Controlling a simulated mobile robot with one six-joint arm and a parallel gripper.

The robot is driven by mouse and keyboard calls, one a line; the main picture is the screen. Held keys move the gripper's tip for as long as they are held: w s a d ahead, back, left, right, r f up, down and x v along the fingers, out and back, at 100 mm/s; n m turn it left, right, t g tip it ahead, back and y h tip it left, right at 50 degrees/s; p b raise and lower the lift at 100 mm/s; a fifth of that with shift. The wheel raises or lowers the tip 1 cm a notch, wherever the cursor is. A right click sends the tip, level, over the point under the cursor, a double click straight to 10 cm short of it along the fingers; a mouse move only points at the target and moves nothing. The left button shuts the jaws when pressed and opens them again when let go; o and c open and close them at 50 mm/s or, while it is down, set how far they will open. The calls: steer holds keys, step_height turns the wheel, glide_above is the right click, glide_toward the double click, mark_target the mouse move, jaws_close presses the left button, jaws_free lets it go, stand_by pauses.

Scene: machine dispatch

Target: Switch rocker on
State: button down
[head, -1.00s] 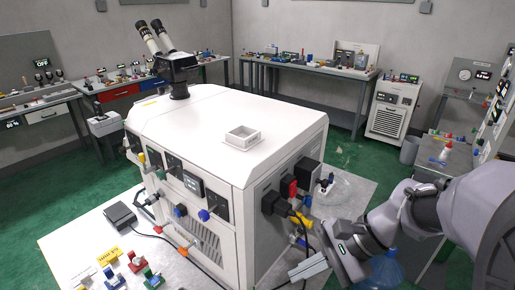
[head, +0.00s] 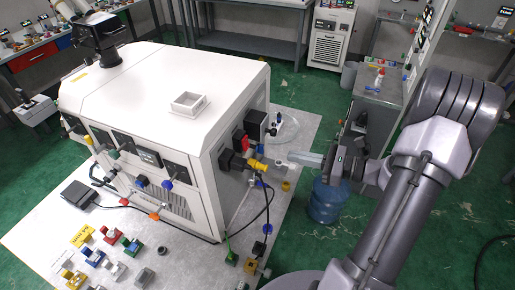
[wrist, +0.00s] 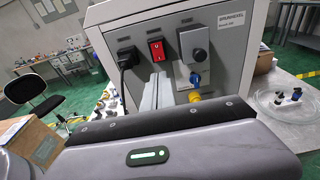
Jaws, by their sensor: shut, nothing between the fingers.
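The red rocker switch (wrist: 157,49) sits in a dark housing on the white machine's side panel, between a black plug and a grey box with a knob. In the head view the red rocker (head: 239,141) is small, and I cannot tell which way it is tipped. My gripper (head: 293,157) is shut and empty, pointing left at that panel with a gap between. In the wrist view my gripper fingers (wrist: 158,88) reach up toward the panel just below the rocker.
A black plug (wrist: 127,57) is left of the rocker; the grey knob box (wrist: 196,46) is right of it. A yellow connector (head: 257,164) sticks out near my fingertips, with a dark cable hanging below. A blue water bottle (head: 327,203) stands on the floor below my gripper.

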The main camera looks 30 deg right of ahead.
mark_target(248, 147)
steer(key=x, duration=1.2)
steer(key=shift+a, duration=0.15)
